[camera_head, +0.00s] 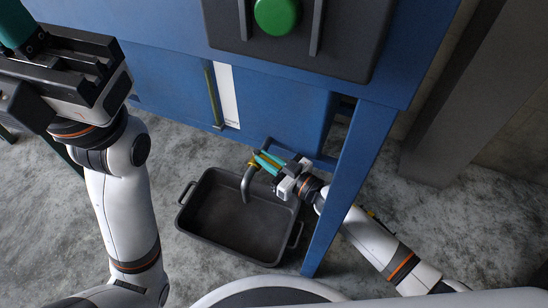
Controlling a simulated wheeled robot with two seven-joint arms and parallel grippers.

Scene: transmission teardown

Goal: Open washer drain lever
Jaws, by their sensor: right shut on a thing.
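The washer (290,110) is a blue cabinet. A grey curved drain pipe (246,184) comes out low on its front and bends down over a dark tray (228,256). A small yellow drain lever (253,163) shows at the pipe's top. My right gripper (266,161), with teal fingers, reaches in from the right behind the blue leg and is shut on the lever, most of which its fingers hide. My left gripper (15,22) is raised at the upper left, away from the drain. Its teal fingertips are partly cut off by the frame, so its opening is unclear.
A blue leg (345,190) stands close beside my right forearm. A dark panel with a green round button (277,15) is above. The tray has a handle at each end. A grey post (455,110) stands at the right. Concrete floor is clear left of the tray.

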